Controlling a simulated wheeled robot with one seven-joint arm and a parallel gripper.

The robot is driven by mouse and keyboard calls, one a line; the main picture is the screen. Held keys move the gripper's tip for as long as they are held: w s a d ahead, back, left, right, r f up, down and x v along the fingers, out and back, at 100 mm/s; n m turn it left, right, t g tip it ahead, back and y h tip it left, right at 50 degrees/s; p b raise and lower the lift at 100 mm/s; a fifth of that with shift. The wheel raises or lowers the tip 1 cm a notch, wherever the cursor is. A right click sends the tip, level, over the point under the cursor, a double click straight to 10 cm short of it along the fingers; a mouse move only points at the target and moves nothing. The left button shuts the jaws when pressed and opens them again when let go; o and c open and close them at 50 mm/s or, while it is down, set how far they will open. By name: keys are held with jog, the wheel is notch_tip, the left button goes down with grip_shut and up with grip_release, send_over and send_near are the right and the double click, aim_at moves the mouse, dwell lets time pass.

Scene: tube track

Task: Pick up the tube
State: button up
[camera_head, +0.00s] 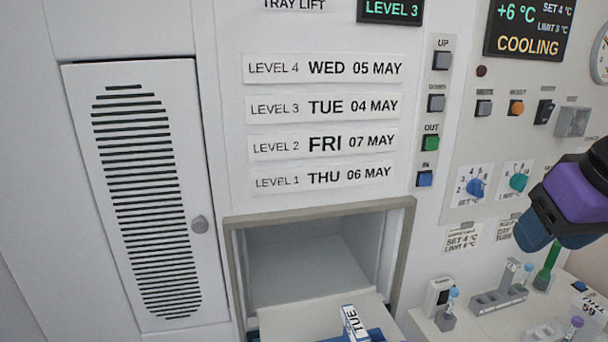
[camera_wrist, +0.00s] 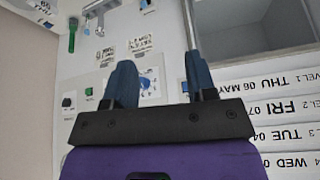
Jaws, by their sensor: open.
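Several capped tubes show at the lower right of the head view. One has a purple cap (camera_head: 576,322), and one with a blue cap (camera_head: 452,295) stands in a small grey holder. Another pale tube (camera_head: 526,269) stands by a grey rack (camera_head: 498,299). The frames do not show which tube the task means. My gripper (camera_head: 532,234) is at the right of the head view, in front of the panel and above the shelf. In the wrist view my gripper (camera_wrist: 160,80) has its two blue fingers apart with nothing between them. No tube touches it.
A tray (camera_head: 322,321) labelled TUE sticks out of the framed opening (camera_head: 232,270). A green upright object (camera_head: 547,268) stands behind the rack. The control panel (camera_head: 535,140) has knobs and buttons. A vented door (camera_head: 135,200) is shut at left.

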jog(key=n+g, duration=0.5)
send_over(455, 290)
jog(key=f, duration=1.9)
jog(key=shift+w+a+f, duration=0.15)
jog(key=shift+a+f, duration=0.05)
jog(key=shift+f, duration=0.15)
jog(key=shift+w+d+f, duration=0.2)
jog(key=shift+f, duration=0.55)
jog(key=shift+s+f, duration=0.2)
jog(key=shift+f, duration=1.55)
jog(key=shift+s+f, duration=0.15)
jog(key=shift+f, duration=1.55)
jog(key=shift+f, duration=0.15)
jog(key=c, duration=0.9)
